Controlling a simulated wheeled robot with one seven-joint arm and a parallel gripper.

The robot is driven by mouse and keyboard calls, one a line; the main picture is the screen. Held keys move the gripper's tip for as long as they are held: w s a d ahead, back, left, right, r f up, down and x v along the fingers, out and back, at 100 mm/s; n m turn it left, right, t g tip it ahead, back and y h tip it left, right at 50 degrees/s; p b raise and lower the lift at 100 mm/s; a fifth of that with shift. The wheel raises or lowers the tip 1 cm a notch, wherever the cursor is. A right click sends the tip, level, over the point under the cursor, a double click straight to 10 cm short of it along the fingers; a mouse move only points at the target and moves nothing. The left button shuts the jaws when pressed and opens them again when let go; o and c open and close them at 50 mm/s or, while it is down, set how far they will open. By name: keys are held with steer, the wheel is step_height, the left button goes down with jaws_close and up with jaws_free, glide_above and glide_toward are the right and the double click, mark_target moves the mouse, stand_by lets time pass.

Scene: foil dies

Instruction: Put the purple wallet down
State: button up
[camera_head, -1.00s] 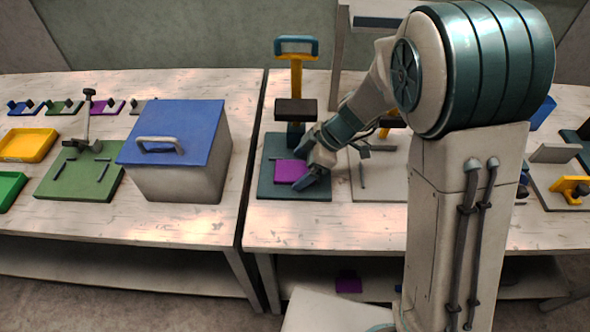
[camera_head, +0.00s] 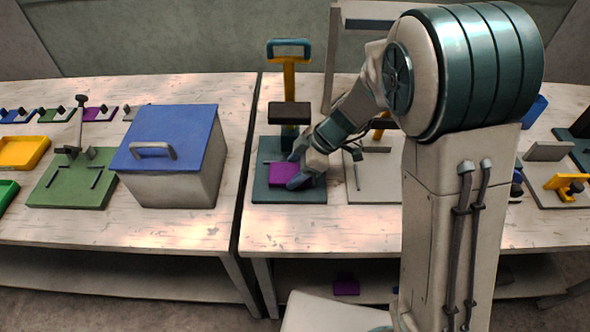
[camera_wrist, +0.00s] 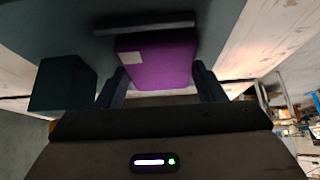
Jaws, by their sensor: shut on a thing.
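The purple wallet (camera_head: 285,172) is over the dark teal base plate of a press on the right-hand table. My gripper (camera_head: 297,172) is shut on it, with its arm reaching in from the right. In the wrist view the purple wallet (camera_wrist: 160,59) sits between the two dark fingers of my gripper (camera_wrist: 165,84), and a pale patch shows on one corner. A thin grey bar (camera_wrist: 145,24) on the plate lies right by the wallet's far edge. I cannot tell whether the wallet touches the plate.
The press (camera_head: 290,112) with its yellow column and dark head stands just behind the wallet. A pale plate (camera_head: 378,180) lies to its right. A grey box with a blue lid (camera_head: 170,145) stands on the left table. The front strip of the right table (camera_head: 320,232) is clear.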

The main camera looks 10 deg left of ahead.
steer(key=shift+s+d, duration=0.1)
steer(key=shift+s, duration=0.05)
steer(key=s+d+b, duration=0.1)
steer(key=s, duration=0.4)
steer(key=s+d+b, duration=0.1)
steer(key=s+b, duration=0.1)
steer(key=s, duration=0.4)
steer(key=s+d+b, duration=0.2)
steer(key=s, duration=0.4)
steer(key=shift+r, duration=0.1)
steer(key=shift+s, duration=0.1)
steer(key=shift+d, duration=0.1)
